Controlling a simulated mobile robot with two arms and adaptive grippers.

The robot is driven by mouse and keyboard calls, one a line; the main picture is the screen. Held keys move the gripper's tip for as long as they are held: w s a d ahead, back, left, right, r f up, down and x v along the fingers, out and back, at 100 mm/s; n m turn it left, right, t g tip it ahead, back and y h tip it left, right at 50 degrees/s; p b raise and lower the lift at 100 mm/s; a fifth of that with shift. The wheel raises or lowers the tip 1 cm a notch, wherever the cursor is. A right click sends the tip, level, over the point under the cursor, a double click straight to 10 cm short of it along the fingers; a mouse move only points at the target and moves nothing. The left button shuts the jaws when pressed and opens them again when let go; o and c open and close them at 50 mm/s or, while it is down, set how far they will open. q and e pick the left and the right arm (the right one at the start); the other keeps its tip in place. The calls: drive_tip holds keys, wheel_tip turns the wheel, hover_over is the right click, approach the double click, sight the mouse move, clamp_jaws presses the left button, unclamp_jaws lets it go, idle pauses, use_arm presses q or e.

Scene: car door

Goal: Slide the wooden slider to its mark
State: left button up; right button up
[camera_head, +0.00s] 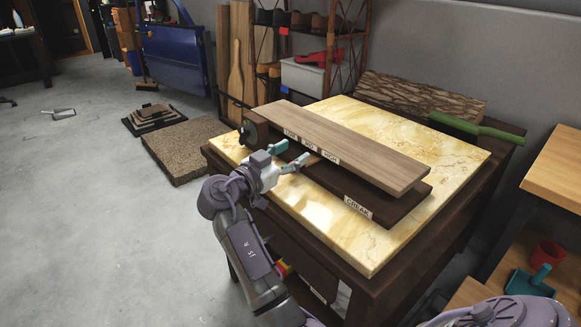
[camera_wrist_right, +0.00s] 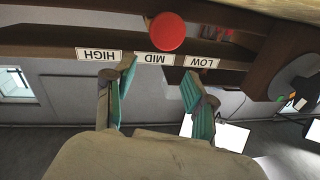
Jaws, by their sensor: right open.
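A dark wooden fixture (camera_head: 345,192) with a lighter plank (camera_head: 350,145) on top stands on the marble table (camera_head: 350,236). The plank's front edge carries LOW, MID and HIGH labels (camera_head: 309,146). In the right wrist view, upside down, a round red knob (camera_wrist_right: 167,32) sticks out at the MID label (camera_wrist_right: 154,59). I cannot tell whether the knob belongs to the slider. A small pale wooden piece (camera_head: 313,159) shows under the plank in the head view. My right gripper (camera_head: 289,155) is open and empty before the labels; its teal fingers also show in the wrist view (camera_wrist_right: 160,75).
A dark round disc (camera_head: 249,134) stands at the fixture's left end. Bare marble lies in front of the fixture. A wooden shelf unit (camera_head: 555,165) stands to the right.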

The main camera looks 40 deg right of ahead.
wheel_tip(320, 180, up, 6)
drive_tip(key=shift+f, duration=0.15)
idle(0.6)
